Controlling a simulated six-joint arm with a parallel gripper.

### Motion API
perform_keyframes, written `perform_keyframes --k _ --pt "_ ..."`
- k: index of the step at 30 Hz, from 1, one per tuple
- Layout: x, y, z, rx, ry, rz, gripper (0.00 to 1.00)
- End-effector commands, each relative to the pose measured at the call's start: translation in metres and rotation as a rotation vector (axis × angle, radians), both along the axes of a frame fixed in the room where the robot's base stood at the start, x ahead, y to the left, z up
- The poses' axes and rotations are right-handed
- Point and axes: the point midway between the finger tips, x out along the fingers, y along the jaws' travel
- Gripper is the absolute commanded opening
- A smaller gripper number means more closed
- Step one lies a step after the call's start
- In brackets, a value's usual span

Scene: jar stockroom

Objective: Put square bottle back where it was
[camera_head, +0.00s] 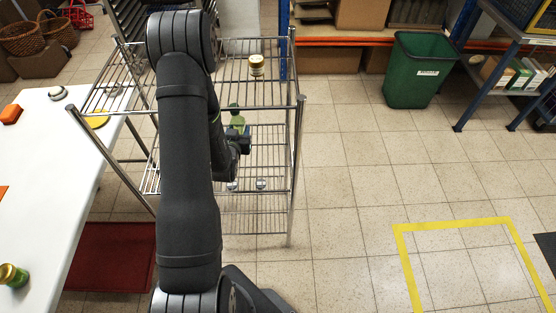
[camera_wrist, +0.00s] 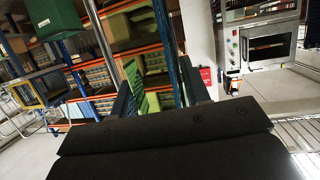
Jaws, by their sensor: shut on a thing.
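The square bottle (camera_head: 237,121) is green and shows in the head view within the wire rack, below the top shelf's level. My gripper (camera_head: 240,141) is at the bottle and shut on it; my arm and gripper hide part of that spot. In the wrist view a green part of the bottle (camera_wrist: 138,84) shows between the two fingers of my gripper (camera_wrist: 155,92). The bottle looks about upright in the head view. I cannot tell whether its base touches a shelf.
The wire rack (camera_head: 298,150) has open shelves and metal posts close around my gripper. A jar with a pale lid (camera_head: 256,66) stands on its top shelf. A white table (camera_head: 50,190) at left holds a green jar (camera_head: 14,276).

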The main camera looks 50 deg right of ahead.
Motion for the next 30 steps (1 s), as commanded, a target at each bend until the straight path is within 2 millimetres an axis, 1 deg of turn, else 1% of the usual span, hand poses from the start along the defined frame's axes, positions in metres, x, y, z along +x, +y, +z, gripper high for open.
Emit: perform_keyframes --k 1,3,6,10,14,17,21,24,30 --pt "-0.017 -0.021 0.001 0.000 -0.002 -0.052 0.08" --pt "-0.035 -0.044 0.001 0.001 -0.004 -0.108 0.08" --pt "-0.060 -0.069 0.001 0.003 -0.006 -0.177 0.08" --pt "-0.082 -0.090 0.002 0.003 -0.008 -0.235 0.08" --pt "-0.093 -0.099 -0.001 0.006 -0.008 -0.260 0.08" --pt "-0.095 -0.100 -0.013 0.009 -0.006 -0.266 0.08" --pt "-0.095 -0.100 -0.035 0.008 -0.007 -0.265 0.08" --pt "-0.094 -0.100 -0.048 0.008 -0.007 -0.265 0.08" --pt "-0.094 -0.100 -0.060 0.007 -0.008 -0.265 0.08"
